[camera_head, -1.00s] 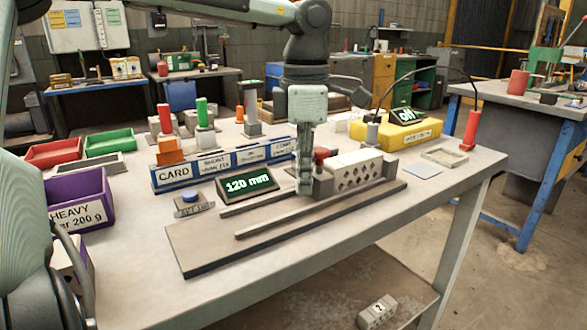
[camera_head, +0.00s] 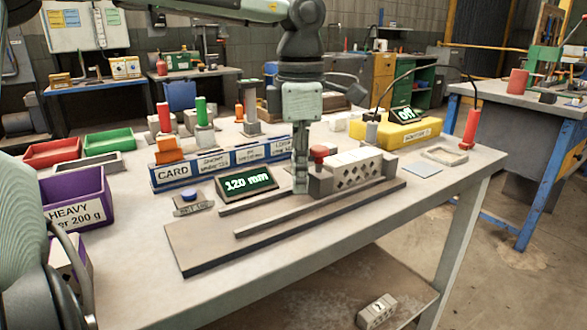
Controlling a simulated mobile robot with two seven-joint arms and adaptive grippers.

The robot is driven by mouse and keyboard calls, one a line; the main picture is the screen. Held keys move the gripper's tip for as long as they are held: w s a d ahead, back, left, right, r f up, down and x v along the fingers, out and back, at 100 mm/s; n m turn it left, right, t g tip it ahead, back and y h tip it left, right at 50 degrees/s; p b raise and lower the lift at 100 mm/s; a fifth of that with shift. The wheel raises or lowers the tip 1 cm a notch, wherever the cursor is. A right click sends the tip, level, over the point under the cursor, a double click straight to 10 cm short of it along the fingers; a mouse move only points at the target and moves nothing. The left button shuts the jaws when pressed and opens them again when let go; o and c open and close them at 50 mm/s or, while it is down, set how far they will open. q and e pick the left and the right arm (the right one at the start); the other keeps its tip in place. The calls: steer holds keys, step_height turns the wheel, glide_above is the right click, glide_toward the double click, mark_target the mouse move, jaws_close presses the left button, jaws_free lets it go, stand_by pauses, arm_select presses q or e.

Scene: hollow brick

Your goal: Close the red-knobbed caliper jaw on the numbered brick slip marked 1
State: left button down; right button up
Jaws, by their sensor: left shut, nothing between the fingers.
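The caliper (camera_head: 215,245) lies on the workbench as a dark base with long rails. Its grey jaw block (camera_head: 321,183) carries a red knob (camera_head: 319,152). A pale hollow brick slip (camera_head: 358,170) with diamond-shaped holes sits on the right of the jaw, apparently against it; any small gap is too fine to tell. I cannot read a number on this slip. My left gripper (camera_head: 300,189) points down, shut and empty, just left of the jaw block; whether it touches is unclear. My right gripper is not in view. The display (camera_head: 248,183) reads "120 mm".
A purple bin (camera_head: 75,195), a blue-buttoned box (camera_head: 190,202) and a card rack (camera_head: 173,177) stand left. A yellow unit (camera_head: 398,130) reading "off" stands behind right, with a shallow tray (camera_head: 445,155). Another brick slip (camera_head: 377,311) lies on the lower shelf.

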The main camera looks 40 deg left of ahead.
arm_select(q)
steer(key=shift+s+a, duration=0.15)
steer(key=shift+s, duration=0.35)
step_height(320, 180, up, 8)
steer(key=p, duration=0.5)
steer(key=shift+p, duration=0.3)
steer(key=shift+f, duration=0.1)
